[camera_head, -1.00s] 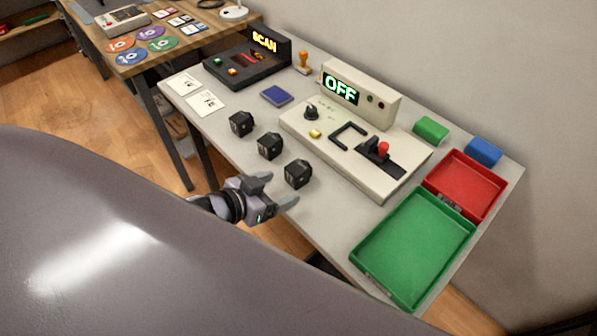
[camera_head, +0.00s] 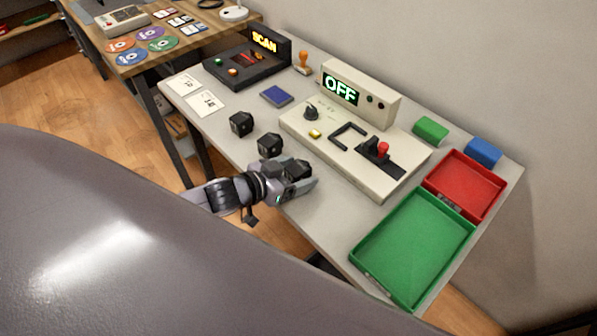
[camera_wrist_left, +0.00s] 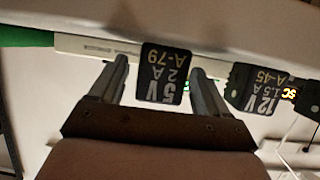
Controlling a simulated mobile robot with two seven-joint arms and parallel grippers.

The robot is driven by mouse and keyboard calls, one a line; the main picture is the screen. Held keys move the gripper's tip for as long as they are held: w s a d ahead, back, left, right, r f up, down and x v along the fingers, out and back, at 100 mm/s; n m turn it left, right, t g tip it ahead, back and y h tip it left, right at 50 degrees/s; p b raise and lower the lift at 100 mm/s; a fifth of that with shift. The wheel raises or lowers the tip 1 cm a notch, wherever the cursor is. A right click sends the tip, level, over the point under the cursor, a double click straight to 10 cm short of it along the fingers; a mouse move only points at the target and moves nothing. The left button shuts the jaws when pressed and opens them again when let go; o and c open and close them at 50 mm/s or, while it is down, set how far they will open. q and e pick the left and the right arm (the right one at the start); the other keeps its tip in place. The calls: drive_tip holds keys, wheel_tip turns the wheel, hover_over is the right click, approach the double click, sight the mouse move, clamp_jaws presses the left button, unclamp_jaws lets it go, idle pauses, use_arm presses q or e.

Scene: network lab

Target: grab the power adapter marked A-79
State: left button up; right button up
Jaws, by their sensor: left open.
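The power adapter marked A-79 (camera_wrist_left: 163,75) is a black block with "5 V 2 A" on its face, upside down in the left wrist view. It sits on the grey table, the nearest of three black adapters in the head view (camera_head: 297,169). My left gripper (camera_head: 302,174) is open, with one finger on each side of this adapter. In the wrist view the fingers appear close beside it; contact cannot be told. The adapter marked A-45 (camera_wrist_left: 256,92), "12 V 1.5 A", stands to its right there. My right gripper is not in view.
Two more black adapters (camera_head: 270,144) (camera_head: 241,123) stand in a row toward the far left. A beige console (camera_head: 300,130) reading OFF lies just behind. A green tray (camera_head: 357,262) and a red tray (camera_head: 497,207) are at the right. A scanner (camera_head: 222,70) stands at the back.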

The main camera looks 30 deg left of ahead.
use_arm(q)
drive_tip(key=shift+w+d+f, duration=0.2)
drive_tip(key=shift+w+f, duration=0.05)
drive_tip(key=shift+w, duration=0.25)
drive_tip(key=shift+c, duration=0.3)
drive_tip(key=c, duration=1.1)
drive_tip(key=shift+r, duration=0.1)
